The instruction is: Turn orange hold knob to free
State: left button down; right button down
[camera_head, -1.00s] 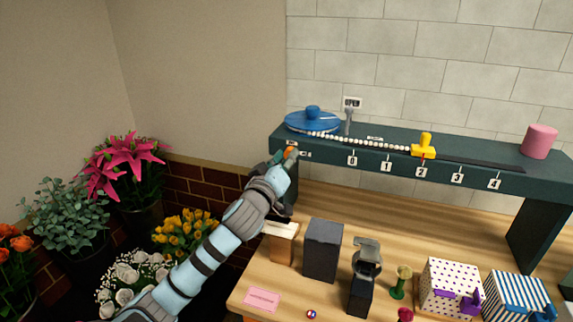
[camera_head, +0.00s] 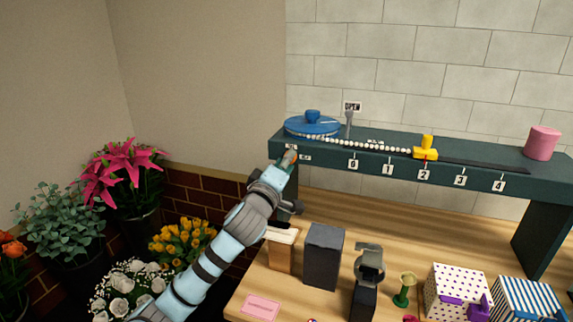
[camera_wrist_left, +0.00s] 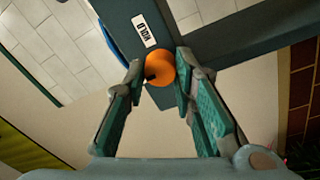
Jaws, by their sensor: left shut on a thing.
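The orange hold knob (camera_wrist_left: 160,69) is on the end of the dark teal shelf beam, with a dark mark on its lower left side in the left wrist view. A white label reading HOLD (camera_wrist_left: 144,30) is beside it. In the head view the knob (camera_head: 291,156) is small and partly hidden by my gripper. My left gripper (camera_wrist_left: 160,63) is shut on the knob, with one fingertip on each side of it. My right gripper is in neither view.
The shelf (camera_head: 335,163) carries a blue disc (camera_head: 313,127), a white bead string, a yellow slider (camera_head: 426,150) near mark 2 and a pink cylinder (camera_head: 542,143). Below, a dark grey block (camera_head: 323,258) and patterned boxes stand on the wooden table. Potted flowers (camera_head: 132,175) stand left.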

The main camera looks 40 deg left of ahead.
pick_arm(q)
jog(key=c, duration=1.3)
grip_release()
jog(key=v, duration=1.2)
jog(key=shift+s, duration=0.1)
